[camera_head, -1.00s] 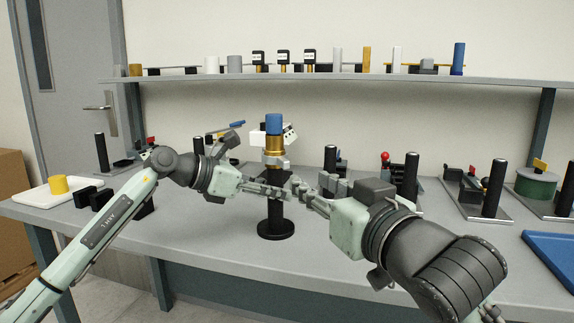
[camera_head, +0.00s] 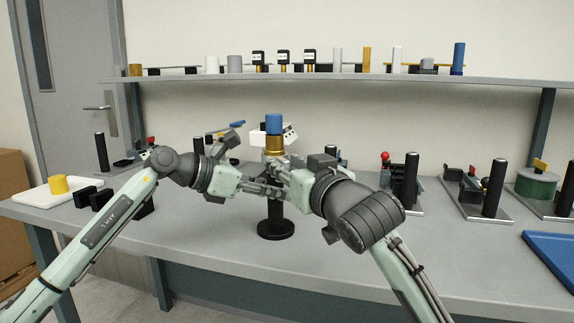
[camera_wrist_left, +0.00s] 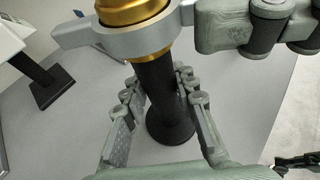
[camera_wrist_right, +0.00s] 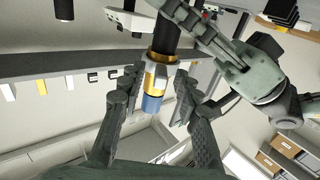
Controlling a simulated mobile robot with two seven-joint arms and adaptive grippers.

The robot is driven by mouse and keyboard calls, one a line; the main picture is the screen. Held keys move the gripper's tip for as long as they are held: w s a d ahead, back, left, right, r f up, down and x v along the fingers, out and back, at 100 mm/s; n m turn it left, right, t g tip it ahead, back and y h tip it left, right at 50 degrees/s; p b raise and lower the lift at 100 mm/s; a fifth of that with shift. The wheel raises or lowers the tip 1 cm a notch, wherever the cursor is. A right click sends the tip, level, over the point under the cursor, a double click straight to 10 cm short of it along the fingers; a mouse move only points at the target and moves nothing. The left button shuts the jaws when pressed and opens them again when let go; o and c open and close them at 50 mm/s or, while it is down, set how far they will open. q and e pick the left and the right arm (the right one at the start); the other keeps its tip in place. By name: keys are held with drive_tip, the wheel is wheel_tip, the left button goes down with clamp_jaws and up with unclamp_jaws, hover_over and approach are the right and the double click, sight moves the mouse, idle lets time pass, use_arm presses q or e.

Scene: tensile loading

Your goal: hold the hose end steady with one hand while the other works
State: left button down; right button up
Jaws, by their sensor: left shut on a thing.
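A black upright hose end (camera_wrist_left: 158,85) rises from a round black base (camera_head: 275,230) on the bench. It carries a gold collar (camera_head: 273,144) with a grey winged ring (camera_wrist_left: 120,40) and a blue top (camera_head: 273,124). My left gripper (camera_head: 272,189) is shut on the black part below the ring; its fingers lie on both sides in the left wrist view. My right gripper (camera_wrist_right: 157,73) is open, with its fingers apart on either side of the gold and blue fitting (camera_wrist_right: 152,103). In the head view its fingers are partly hidden near the post.
A white box (camera_head: 291,132) stands just behind the post. Several fixtures with black posts (camera_head: 411,180) line the bench to the right, and a blue tray (camera_head: 552,258) lies at the right edge. A shelf (camera_head: 350,77) runs above. The bench front is clear.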

clamp_jaws()
drive_tip(key=m+h, duration=0.1)
drive_tip(key=a+m+h, duration=0.1)
drive_tip(key=h, duration=0.1)
drive_tip(key=shift+s+a+t, duration=0.1)
drive_tip(key=shift+s+t, duration=0.05)
drive_tip(key=shift+t, duration=0.25)
unclamp_jaws()
